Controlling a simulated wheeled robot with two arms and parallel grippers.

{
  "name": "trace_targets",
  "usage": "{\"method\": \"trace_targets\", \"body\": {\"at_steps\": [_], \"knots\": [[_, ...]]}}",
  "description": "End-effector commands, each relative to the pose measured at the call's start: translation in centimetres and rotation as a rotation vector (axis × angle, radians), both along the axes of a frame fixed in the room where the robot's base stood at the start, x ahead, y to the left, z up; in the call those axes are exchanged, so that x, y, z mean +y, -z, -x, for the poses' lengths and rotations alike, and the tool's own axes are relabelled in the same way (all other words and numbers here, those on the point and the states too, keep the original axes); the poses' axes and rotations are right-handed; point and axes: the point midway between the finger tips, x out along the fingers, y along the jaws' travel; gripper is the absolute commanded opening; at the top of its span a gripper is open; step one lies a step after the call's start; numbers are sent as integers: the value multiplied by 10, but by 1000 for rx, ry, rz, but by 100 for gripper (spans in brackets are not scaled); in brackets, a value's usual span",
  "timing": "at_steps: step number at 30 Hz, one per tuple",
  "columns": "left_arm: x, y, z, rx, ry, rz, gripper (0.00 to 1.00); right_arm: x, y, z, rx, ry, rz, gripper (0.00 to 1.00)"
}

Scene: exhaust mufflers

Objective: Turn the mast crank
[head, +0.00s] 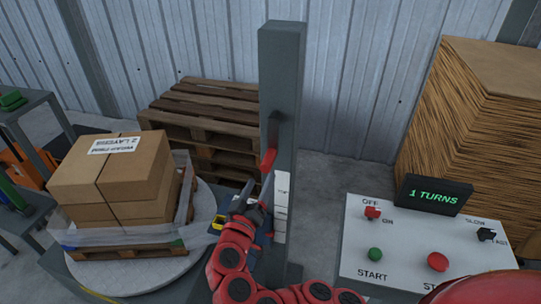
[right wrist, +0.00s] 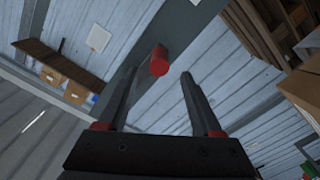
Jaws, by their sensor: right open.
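The grey mast (head: 285,75) stands upright in the middle of the head view. Its crank has a dark arm (head: 272,130) on the mast's left side and a red handle (head: 268,160) at the lower end. My right gripper (head: 259,186) is just below the handle, open and empty, with its fingers pointing up. In the right wrist view the red handle (right wrist: 159,61) appears between and just beyond the two spread fingertips (right wrist: 158,75); I cannot tell whether they touch it. My left gripper is not in view.
A turntable (head: 190,262) with stacked, partly wrapped boxes (head: 120,175) is at left. Wooden pallets (head: 205,110) stand behind. At right are a control panel (head: 405,250), a display (head: 434,195) reading "1 TURNS", and a tall cardboard stack (head: 470,120).

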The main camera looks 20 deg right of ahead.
Motion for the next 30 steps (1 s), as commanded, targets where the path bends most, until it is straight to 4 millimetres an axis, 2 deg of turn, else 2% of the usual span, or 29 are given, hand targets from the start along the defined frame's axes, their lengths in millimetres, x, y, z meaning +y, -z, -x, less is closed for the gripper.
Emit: {"method": "trace_targets", "body": {"at_steps": [1,9,15,21,29,30], "knots": [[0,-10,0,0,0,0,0,-11,-5,-10,4,13,0,67],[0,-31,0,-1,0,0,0,-44,-4,-62,3,9,-1,67],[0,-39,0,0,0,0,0,-57,-2,-84,2,3,-1,67],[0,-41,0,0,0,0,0,-63,0,-93,3,2,-1,67],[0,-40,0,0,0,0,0,-63,0,-93,2,0,0,67],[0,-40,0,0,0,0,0,-63,0,-93,2,0,0,60]]}}
